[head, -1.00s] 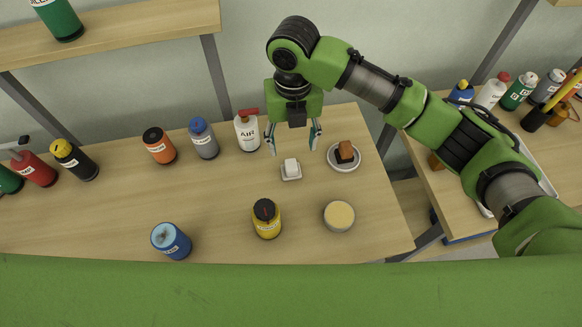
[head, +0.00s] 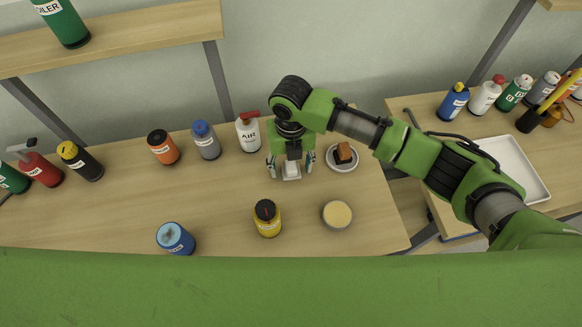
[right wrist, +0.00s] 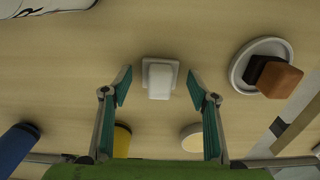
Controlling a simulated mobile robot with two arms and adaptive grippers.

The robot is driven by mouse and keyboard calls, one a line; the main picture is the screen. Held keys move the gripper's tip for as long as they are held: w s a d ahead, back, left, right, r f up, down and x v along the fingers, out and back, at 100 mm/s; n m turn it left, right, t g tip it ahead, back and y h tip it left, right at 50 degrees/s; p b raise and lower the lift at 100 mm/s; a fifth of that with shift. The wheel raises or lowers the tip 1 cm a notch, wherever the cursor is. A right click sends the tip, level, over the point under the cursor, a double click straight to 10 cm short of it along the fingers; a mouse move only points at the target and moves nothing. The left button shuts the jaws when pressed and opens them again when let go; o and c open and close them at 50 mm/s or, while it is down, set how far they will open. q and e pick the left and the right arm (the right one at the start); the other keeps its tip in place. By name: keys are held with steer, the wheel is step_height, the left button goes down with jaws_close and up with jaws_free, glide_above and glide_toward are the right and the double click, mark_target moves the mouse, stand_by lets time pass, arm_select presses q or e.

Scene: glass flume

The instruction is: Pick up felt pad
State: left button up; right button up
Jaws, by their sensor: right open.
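A small white block (right wrist: 159,82), which looks like the felt pad, sits on a small white square dish (right wrist: 149,62) in the right wrist view. In the head view the dish (head: 291,177) is partly hidden under my right gripper. My right gripper (head: 291,168) is open and points down over the white block, one finger to each side. In the right wrist view its fingertips (right wrist: 159,77) are apart, with a gap between each and the block. My left gripper is not in view.
A round white dish (head: 332,167) with brown and black blocks is close on the right. A white AIR bottle (head: 248,133) stands just behind on the left. A yellow bottle (head: 267,218) and round tan-topped tin (head: 337,214) stand in front.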

mark_target(291, 165)
steer(key=c, duration=1.1)
steer(key=shift+r, duration=0.2)
steer(key=shift+r, duration=0.25)
step_height(291, 165, up, 2)
steer(key=shift+r+b, duration=0.2)
steer(key=shift+b, duration=0.1)
steer(key=s+a+r+b, duration=0.4)
steer(key=s+a+r, duration=0.5)
steer(key=a, duration=0.1)
steer(key=shift+s+a+r, duration=0.15)
steer(key=shift+a+r, duration=0.15)
steer(key=shift+r, duration=0.1)
steer(key=shift+o, duration=0.7)
